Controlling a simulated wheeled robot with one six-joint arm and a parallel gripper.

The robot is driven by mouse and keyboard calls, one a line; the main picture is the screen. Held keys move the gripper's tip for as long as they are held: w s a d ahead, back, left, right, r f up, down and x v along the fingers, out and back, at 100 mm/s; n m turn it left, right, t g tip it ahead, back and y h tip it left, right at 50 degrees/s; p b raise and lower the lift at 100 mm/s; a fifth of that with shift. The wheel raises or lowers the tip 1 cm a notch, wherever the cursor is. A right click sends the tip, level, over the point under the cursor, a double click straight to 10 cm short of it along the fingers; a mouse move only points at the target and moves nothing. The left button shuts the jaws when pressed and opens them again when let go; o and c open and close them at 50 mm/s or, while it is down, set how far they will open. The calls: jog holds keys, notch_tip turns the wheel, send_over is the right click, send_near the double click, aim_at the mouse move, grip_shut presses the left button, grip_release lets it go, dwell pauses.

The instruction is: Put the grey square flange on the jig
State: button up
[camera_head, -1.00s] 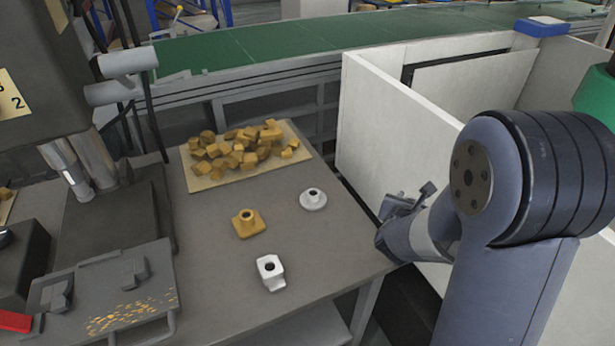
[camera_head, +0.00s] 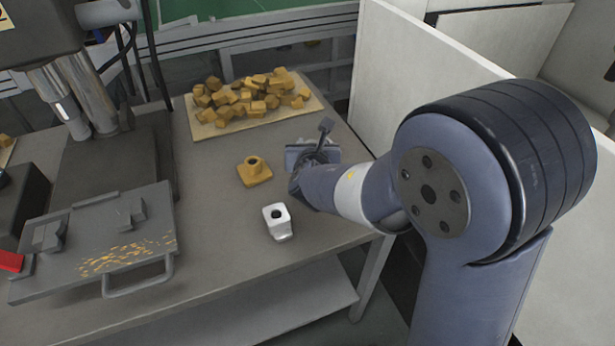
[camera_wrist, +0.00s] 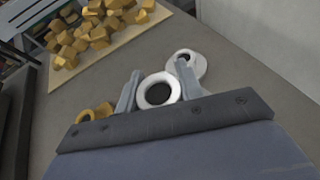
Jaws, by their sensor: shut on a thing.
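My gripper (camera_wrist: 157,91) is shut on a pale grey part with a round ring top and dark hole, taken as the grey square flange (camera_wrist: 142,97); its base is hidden. In the head view my gripper (camera_head: 316,155) is over the right side of the table, and what it holds cannot be made out. A grey plate with two raised blocks and a handle, possibly the jig (camera_head: 95,230), lies at the left, well away from my gripper.
On the table are a yellow square flange (camera_head: 254,172), a white squarish part (camera_head: 278,222) and a pale round flange (camera_wrist: 200,68) just beyond my fingers. A board (camera_head: 207,130) of yellow blocks lies behind. A white wall (camera_head: 400,70) stands at right.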

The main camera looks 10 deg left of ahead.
notch_tip(320, 180, down, 7)
jog(key=shift+r+b, duration=0.1)
jog(key=shift+b, duration=0.45)
jog(key=shift+f, duration=0.2)
jog(key=o, duration=1.1)
jog(key=shift+r, duration=0.15)
